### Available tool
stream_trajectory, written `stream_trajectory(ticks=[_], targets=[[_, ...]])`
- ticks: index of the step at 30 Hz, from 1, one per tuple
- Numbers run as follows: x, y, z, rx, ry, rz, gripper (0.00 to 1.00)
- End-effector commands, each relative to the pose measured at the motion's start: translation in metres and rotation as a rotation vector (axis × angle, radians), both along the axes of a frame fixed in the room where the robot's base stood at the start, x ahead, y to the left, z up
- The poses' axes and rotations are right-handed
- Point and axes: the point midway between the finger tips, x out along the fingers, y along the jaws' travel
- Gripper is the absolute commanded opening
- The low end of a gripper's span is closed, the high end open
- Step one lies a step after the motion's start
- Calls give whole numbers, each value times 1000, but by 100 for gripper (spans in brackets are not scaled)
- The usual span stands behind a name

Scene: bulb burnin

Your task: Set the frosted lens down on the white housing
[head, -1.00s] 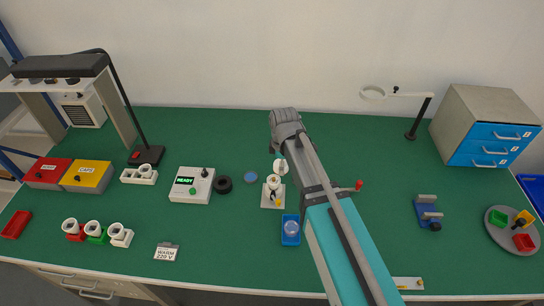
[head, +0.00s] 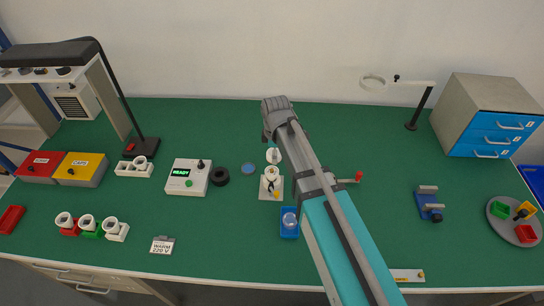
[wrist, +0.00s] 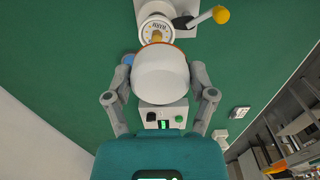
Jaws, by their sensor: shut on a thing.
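The frosted lens (wrist: 160,76), a white dome, is held between the two fingers of my gripper (wrist: 160,92) in the wrist view. The housing stands upright on a pale base plate (head: 277,196) with a yellow-knobbed lever. In the wrist view the housing (wrist: 157,27) shows a printed ring and an orange-yellow centre, partly covered by the lens. The lens appears apart from the housing; the height between them is hard to tell.
A blue tray (head: 289,232) with a clear round part lies in front of the base plate. A black ring (head: 220,176), a blue disc (head: 248,168) and a control box reading READY (head: 188,178) are to the left.

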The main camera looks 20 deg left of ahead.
Motion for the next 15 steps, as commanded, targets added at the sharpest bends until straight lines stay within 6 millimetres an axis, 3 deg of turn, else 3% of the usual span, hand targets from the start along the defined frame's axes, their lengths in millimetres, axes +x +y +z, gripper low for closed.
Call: stream_trajectory(ticks=[3,15], targets=[[4,9,-9,0,0,13,53],[3,10,-8,0,0,16,53]])
